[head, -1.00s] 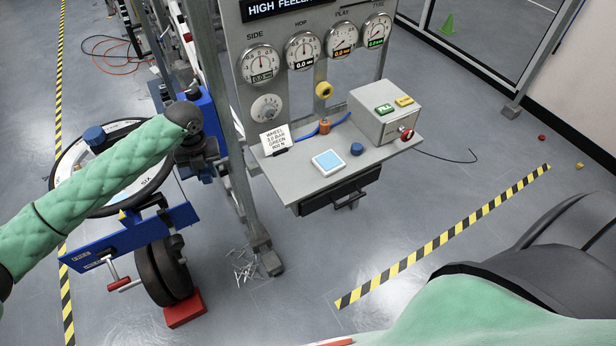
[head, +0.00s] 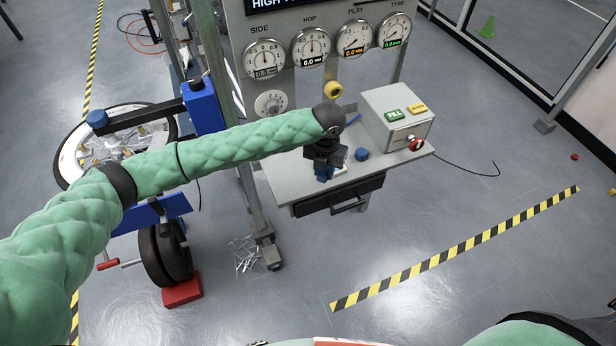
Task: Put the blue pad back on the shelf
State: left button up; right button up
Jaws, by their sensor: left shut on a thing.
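My left gripper (head: 325,164) reaches in over the shelf (head: 290,182) below the gauge panel, pointing down. It is shut on a small dark blue thing, which I take for the blue pad (head: 323,174); the fingers hide part of it. The pad is over the front of the shelf, where the light-blue square with a white border lay in view earlier. The gripper and pad now cover most of that square. I cannot tell whether the pad touches it. My right gripper is not in view.
A round blue knob (head: 362,154) stands on the shelf just right of the gripper. The metal post (head: 257,200) and the wheel stand (head: 205,108) are left, near my forearm.

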pick_arm(q)
jog(key=w+a+f+b, duration=0.1)
jog(key=a+f, duration=0.1)
jog(key=b, duration=0.5)
send_over(292, 181)
notch_tip(292, 181, down, 5)
jog(key=shift+w+f+b, duration=0.15)
jog(key=shift+b, duration=0.15)
jog(key=shift+f, duration=0.35)
notch_tip(292, 181, down, 3)
jog(key=shift+r+b, duration=0.1)
jog(key=shift+b, duration=1.1)
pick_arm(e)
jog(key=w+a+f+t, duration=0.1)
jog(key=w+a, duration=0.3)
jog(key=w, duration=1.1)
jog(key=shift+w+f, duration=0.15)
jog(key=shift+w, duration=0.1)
pick_arm(q)
jog(key=shift+f, duration=0.2)
